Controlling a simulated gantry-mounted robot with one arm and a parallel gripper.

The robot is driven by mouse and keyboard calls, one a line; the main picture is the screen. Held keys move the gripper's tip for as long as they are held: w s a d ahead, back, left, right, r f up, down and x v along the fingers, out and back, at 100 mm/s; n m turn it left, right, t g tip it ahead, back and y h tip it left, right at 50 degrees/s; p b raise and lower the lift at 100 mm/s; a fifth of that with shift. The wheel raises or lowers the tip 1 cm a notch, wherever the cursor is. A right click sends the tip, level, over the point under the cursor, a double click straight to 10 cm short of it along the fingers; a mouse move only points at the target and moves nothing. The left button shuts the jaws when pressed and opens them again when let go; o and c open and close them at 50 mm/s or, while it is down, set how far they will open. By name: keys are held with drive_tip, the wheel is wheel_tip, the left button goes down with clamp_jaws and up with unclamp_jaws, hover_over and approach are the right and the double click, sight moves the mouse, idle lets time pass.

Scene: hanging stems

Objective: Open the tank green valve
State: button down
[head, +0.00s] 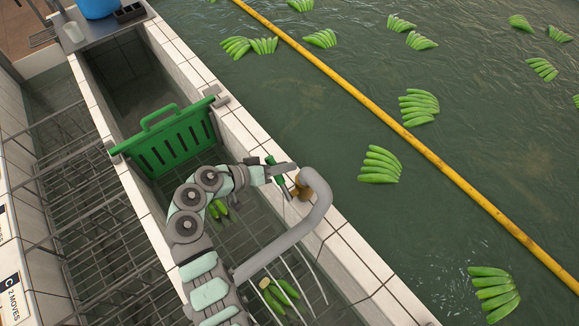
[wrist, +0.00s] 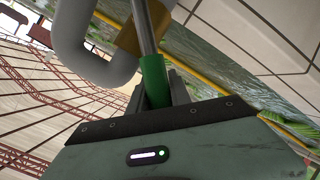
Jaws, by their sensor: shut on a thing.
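The tank's green valve handle (head: 273,165) is a short green-sleeved lever on the brass valve body (head: 301,186) of a grey bent pipe (head: 318,210), at the tiled tank wall. My gripper (head: 278,174) is at the lever, shut on it. In the wrist view the green sleeve (wrist: 154,80) sits between my gripper's fingers (wrist: 160,90), with the metal lever running up to the brass body (wrist: 132,38). The fingers hide part of the sleeve. I cannot tell how far the lever is turned.
A green slotted gate (head: 170,140) stands across the channel left of my arm. Green bananas (head: 280,292) lie in the channel below the pipe. Banana clusters (head: 380,165) float in the big tank, crossed by a yellow pole (head: 400,132). A blue container (head: 97,7) stands at the upper left.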

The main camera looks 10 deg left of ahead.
drive_tip(key=c, duration=1.2)
unclamp_jaws()
drive_tip(key=b+v, duration=0.1)
drive_tip(key=v, duration=0.9)
drive_tip(key=shift+s+a+r+b, duration=0.15)
drive_tip(key=shift+s+a+b, duration=0.1)
drive_tip(key=shift+b, duration=0.05)
drive_tip(key=shift+c, duration=0.5)
